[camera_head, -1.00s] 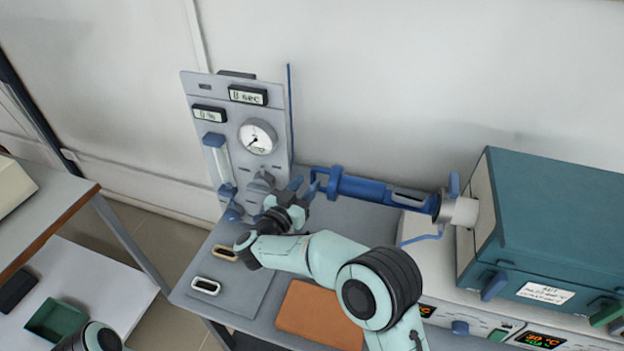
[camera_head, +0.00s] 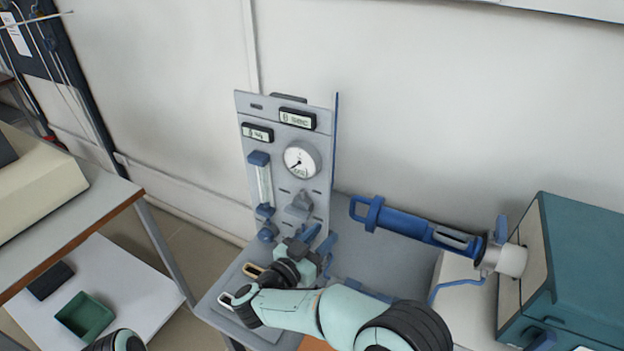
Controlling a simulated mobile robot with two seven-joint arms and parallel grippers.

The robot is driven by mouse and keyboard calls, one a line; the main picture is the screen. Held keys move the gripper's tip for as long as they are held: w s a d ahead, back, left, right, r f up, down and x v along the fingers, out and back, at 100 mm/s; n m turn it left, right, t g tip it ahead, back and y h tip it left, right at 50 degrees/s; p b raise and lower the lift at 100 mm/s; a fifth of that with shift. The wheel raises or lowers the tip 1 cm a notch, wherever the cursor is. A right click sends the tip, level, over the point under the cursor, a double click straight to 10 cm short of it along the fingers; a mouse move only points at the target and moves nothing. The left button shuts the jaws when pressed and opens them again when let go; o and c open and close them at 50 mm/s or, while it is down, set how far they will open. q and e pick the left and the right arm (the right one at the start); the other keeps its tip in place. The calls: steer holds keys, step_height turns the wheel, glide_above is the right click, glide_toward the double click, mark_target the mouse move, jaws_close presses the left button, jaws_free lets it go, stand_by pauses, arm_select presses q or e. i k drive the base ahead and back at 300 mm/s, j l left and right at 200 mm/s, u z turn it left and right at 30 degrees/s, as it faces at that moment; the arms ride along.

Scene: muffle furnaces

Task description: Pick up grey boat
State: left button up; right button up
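The pale grey boat (camera_head: 226,299), a small open oval with a dark inside, lies at the front left of the grey bench, partly hidden by my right arm. A tan-rimmed boat (camera_head: 252,270) lies just behind it. My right gripper (camera_head: 318,240) is above the bench in front of the gauge panel, to the right of both boats. Its blue fingers stand apart and nothing shows between them. Of my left arm only a dark joint shows at the bottom left; its gripper is out of view.
The gauge panel (camera_head: 272,190) stands close behind the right gripper.

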mark_target(451, 238)
steer(key=k+j, duration=0.35)
steer(key=j, duration=0.15)
steer(key=k+j, duration=0.4)
steer(key=j, duration=0.1)
